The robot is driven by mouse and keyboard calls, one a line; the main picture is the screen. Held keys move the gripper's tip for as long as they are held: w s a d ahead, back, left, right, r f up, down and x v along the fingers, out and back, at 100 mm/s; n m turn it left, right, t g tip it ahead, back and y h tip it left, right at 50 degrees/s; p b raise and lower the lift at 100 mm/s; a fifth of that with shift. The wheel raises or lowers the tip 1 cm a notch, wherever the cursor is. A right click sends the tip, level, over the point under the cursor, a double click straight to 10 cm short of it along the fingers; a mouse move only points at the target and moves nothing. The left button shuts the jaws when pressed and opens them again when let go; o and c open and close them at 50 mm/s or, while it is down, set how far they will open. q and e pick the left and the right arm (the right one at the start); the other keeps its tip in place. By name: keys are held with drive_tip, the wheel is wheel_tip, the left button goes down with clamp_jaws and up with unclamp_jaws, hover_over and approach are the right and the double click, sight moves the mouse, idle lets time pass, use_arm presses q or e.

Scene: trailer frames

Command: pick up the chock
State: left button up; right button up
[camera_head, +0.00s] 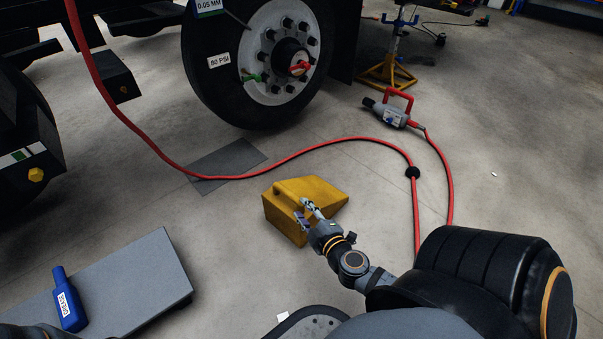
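The yellow wedge-shaped chock (318,190) sits on the concrete floor in the middle of the view, in front of the big wheel and apart from it. My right gripper (306,213) reaches in from the lower right and covers part of the chock's near side. Its two fingers look spread apart, with yellow showing between them. I cannot tell whether the fingertips touch the chock. My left gripper is not in view.
The truck wheel (217,75) stands behind the chock, near a dark floor plate (228,160). A red hose (345,139) curves behind the chock to a power tool (388,113). A grey platform (140,290) with a blue bottle (69,300) lies lower left.

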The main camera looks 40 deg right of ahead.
sight(290, 197)
drive_tip(key=x, duration=0.5)
drive_tip(key=shift+w, duration=0.15)
drive_tip(key=x, duration=0.1)
drive_tip(key=b+x, duration=0.1)
drive_tip(key=x, duration=0.2)
drive_tip(key=shift+a+f, duration=0.15)
drive_tip(key=shift+a, duration=0.15)
drive_tip(key=shift+w+d, duration=0.1)
drive_tip(key=shift+w, duration=0.5)
clamp_jaws()
